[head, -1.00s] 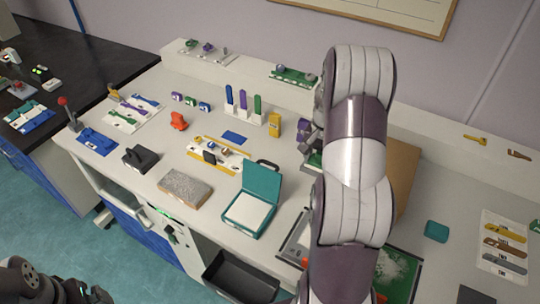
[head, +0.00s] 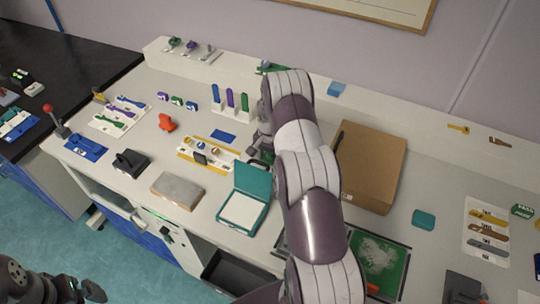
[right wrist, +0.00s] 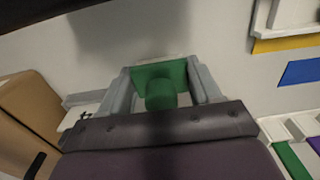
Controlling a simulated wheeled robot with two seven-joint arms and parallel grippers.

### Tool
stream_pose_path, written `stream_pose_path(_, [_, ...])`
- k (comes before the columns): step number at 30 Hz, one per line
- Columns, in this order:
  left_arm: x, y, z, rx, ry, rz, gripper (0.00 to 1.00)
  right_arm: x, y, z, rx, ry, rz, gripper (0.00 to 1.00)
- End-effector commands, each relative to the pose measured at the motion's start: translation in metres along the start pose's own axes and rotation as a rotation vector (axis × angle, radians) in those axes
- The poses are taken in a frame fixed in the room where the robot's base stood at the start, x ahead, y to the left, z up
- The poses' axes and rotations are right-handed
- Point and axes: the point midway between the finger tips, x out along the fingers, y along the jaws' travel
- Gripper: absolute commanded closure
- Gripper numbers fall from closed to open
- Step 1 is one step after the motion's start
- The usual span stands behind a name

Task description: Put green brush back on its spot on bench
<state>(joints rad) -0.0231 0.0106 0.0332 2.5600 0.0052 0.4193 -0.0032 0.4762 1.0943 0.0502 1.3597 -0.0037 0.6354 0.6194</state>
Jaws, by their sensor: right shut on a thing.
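The green brush (right wrist: 160,85) is between the two grey fingers of my right gripper (right wrist: 163,95) in the right wrist view, which are shut on it. Its rounded green part faces the camera, and a thin pale edge shows along its far side. In the head view my right gripper (head: 262,140) is over the bench (head: 330,225), just right of the upright coloured bars; my arm partly hides it. Whether the brush touches the bench is unclear. My left gripper (head: 85,291) is at the lower left, off the bench, its jaws unclear.
A cardboard box (head: 372,165) stands right of my right arm and shows at the left in the wrist view. A white rack (head: 232,115) with upright blue, purple and green bars is left of the gripper. An open teal case (head: 245,208) lies in front.

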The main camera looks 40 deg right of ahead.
Motion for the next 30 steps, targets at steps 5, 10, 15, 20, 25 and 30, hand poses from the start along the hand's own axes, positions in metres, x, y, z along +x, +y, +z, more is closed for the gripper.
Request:
stream_pose_path(5, [0.002,0.0,0.0,0.0,0.0,0.0,0.0,0.001,0.0,0.0,0.0,0.0,0.0,0.81])
stream_pose_path(10, [0.003,0.0,0.0,0.0,0.0,0.0,0.0,0.002,0.0,0.0,0.0,0.0,0.0,0.12])
stream_pose_path(15, [0.003,0.0,0.0,0.0,0.0,0.0,0.0,0.002,0.0,0.0,0.0,0.0,0.0,0.12])
stream_pose_path(20, [-0.001,0.0,0.0,0.0,0.0,0.0,0.0,-0.002,0.0,0.0,0.0,0.0,0.0,0.12])
stream_pose_path(25, [0.01,0.0,0.001,0.0,0.0,0.0,0.0,-0.024,-0.001,-0.001,0.0,0.004,-0.003,0.12])
stream_pose_path(30, [0.022,0.0,0.003,0.0,-0.001,0.0,0.0,-0.068,-0.001,-0.001,0.0,0.005,-0.003,0.12])
